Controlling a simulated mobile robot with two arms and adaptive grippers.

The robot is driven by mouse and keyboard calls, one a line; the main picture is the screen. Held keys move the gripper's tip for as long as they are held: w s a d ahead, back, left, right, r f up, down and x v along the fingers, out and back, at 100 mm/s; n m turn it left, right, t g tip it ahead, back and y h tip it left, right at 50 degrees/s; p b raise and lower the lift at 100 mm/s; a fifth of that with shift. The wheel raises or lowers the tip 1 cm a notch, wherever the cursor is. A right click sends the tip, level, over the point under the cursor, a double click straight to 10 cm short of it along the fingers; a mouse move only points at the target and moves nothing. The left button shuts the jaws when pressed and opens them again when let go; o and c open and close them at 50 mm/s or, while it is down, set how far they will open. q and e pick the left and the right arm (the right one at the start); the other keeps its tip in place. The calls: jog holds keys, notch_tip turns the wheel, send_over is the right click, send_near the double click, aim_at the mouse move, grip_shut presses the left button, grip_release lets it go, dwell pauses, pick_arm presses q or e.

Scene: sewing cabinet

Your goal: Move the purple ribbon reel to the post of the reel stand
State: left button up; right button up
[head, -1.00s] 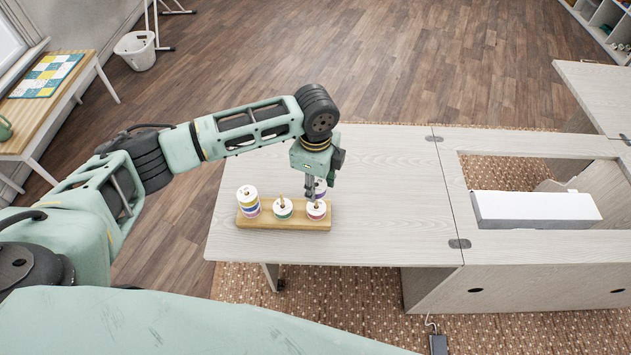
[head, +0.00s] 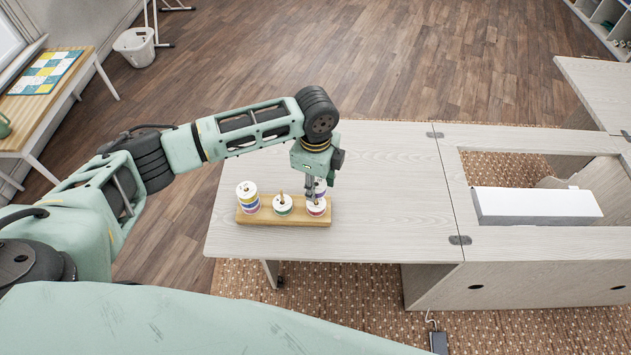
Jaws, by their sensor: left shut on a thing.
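The wooden reel stand (head: 285,222) lies on the left part of the pale cabinet top, with three posts in a row. A multicoloured stack of reels (head: 248,200) is on its left post, a white-and-green reel (head: 282,206) on the middle post, and a white reel with a pink-red edge (head: 316,209) at the right post. My left gripper (head: 314,191) points down just above the right end of the stand. It is shut on the purple ribbon reel (head: 321,187), which is partly hidden by the fingers. Contact with the reel below cannot be told. My right gripper is out of view.
The cabinet top (head: 390,190) is bare right of the stand. Further right is an opening with a white block (head: 535,208) in it. A side table (head: 40,110) stands at far left, with a white bin (head: 136,48) on the floor behind.

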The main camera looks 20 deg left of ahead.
pick_arm(q)
jog(key=shift+f+b, duration=0.45)
jog(key=shift+f, duration=0.65)
jog(key=o, duration=1.1)
jog(key=shift+r, duration=0.3)
notch_tip(320, 180, up, 12)
jog(key=shift+f, duration=0.25)
